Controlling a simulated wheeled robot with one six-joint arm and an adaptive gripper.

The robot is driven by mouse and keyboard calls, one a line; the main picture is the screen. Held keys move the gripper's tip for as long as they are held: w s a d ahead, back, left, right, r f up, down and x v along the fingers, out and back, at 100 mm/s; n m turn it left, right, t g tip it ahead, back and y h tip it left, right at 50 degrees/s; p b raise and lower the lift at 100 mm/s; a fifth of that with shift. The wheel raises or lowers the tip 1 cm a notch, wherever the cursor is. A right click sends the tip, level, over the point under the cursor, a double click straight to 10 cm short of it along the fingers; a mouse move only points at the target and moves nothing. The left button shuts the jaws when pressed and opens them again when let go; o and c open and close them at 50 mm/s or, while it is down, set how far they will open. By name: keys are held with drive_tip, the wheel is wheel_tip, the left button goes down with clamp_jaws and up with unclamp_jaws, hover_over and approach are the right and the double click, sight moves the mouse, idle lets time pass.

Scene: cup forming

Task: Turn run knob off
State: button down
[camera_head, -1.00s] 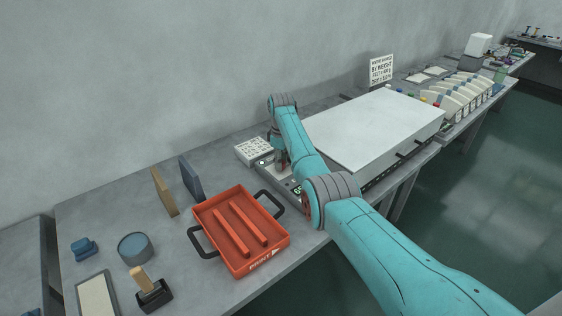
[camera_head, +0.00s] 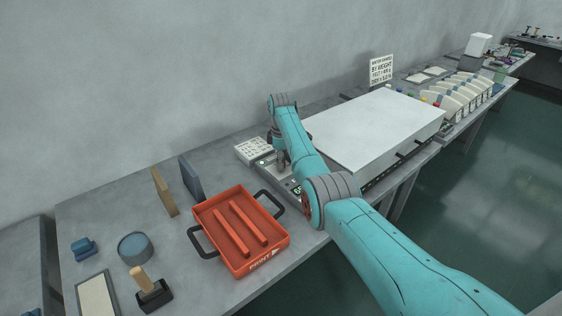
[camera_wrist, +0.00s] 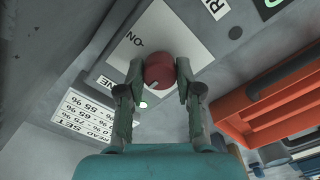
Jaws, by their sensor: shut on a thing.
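The run knob (camera_wrist: 159,70) is a round dark red knob with a pale pointer mark, in the upper middle of the wrist view. It sits on a white label plate (camera_wrist: 190,25) with lettering, on a grey panel. My gripper (camera_wrist: 158,82) has its two fingers shut on the knob, one on each side. The pointer mark is turned toward the lower left in the wrist view. In the head view my gripper (camera_head: 281,158) is down at the grey control box (camera_head: 264,168) beside the big white-topped unit, and the arm hides the knob.
An orange tray (camera_head: 203,214) with black handles stands left of the control box. A white printed card (camera_head: 253,150) lies behind the box. The large white-topped unit (camera_head: 375,125) stands close to the right of my arm.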

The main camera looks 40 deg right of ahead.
drive_tip(key=c, duration=0.8)
unclamp_jaws()
drive_tip(key=shift+o, duration=0.2)
wheel_tip(320, 180, up, 12)
